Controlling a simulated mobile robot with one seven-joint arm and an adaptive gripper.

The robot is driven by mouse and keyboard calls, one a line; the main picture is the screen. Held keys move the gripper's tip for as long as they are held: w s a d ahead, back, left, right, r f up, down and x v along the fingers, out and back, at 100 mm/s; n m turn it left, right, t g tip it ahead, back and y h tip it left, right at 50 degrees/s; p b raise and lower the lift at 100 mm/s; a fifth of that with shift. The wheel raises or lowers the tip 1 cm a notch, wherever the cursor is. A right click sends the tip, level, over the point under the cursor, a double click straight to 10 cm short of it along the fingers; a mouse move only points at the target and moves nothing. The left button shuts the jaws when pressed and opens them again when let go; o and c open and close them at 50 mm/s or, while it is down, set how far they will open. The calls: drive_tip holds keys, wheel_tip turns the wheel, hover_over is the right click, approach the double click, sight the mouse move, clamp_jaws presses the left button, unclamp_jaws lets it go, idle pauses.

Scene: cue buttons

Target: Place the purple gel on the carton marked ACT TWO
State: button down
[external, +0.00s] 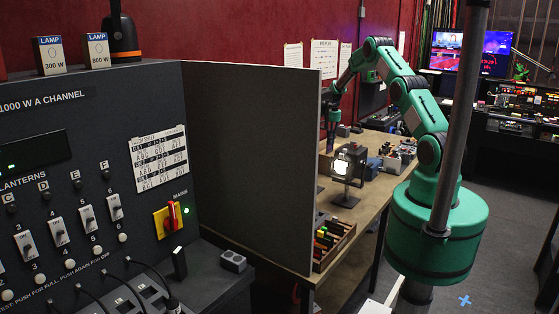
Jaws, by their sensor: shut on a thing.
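My arm reaches over the wooden workbench, with my gripper (331,118) pointing down just right of the grey partition's edge. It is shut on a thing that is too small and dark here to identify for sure. A wooden rack (343,241) at the bench's near end holds several coloured pieces, among them red, green and yellow ones. I cannot make out a purple gel among them. No carton marked ACT TWO can be read, and the partition hides part of the bench.
A lit lamp (342,168) on a stand is on the workbench (376,192), with small dark equipment behind it. The tall grey partition (252,150) separates the bench from a dimmer panel (85,175) with switches and cables. Monitors (466,52) stand at the back right.

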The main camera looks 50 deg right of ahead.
drive_tip(key=shift+f, duration=0.2)
drive_tip(key=c, duration=1.7)
unclamp_jaws()
drive_tip(key=shift+c, duration=0.2)
drive_tip(key=shift+r, duration=0.2)
drive_tip(key=shift+r+b, duration=0.8)
drive_tip(key=shift+r, duration=5.2)
drive_tip(key=shift+r, duration=0.1)
